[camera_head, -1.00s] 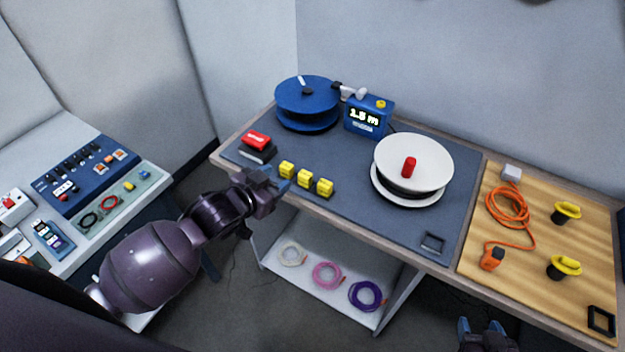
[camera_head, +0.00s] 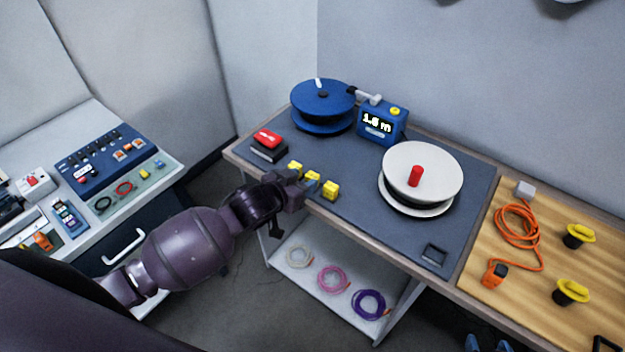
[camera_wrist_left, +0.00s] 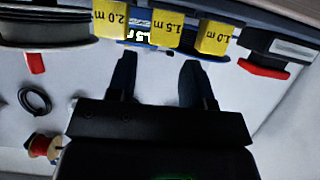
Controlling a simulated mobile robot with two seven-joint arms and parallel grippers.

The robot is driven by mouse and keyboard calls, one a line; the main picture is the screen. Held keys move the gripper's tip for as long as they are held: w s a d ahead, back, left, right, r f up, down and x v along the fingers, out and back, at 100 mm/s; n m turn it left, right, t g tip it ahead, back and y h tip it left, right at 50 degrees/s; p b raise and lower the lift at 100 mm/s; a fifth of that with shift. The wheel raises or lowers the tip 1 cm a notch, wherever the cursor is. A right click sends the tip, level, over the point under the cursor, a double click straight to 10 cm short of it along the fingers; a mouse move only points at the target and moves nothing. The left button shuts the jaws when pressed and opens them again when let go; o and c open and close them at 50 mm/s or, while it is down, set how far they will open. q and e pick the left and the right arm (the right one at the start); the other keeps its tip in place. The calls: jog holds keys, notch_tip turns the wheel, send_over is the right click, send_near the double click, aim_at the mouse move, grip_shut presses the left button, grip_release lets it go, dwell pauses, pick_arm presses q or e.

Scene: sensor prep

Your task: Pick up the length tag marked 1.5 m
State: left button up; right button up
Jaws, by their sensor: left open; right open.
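Three yellow tags stand in a row near the front edge of the grey mat. In the left wrist view they read 2.0 m (camera_wrist_left: 110,18), 1.5 m (camera_wrist_left: 165,28) and 1.0 m (camera_wrist_left: 214,38). The 1.5 m tag is the middle one; in the head view my gripper partly hides it. My left gripper (camera_head: 308,183) is open and empty, right at the row. In the left wrist view its two fingers (camera_wrist_left: 158,75) point toward the 1.5 m tag, with a gap before it.
A blue display box (camera_head: 381,122) stands behind, beside a blue reel (camera_head: 322,100). A white reel (camera_head: 422,168) is to the right. A red-topped block (camera_head: 268,144) is left of the tags. Coloured coils lie on the shelf below.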

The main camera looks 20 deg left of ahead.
aim_at(312, 176)
pick_arm(q)
jog(key=shift+x, duration=2.7)
jog(key=shift+a+f, duration=0.15)
jog(key=c, duration=0.7)
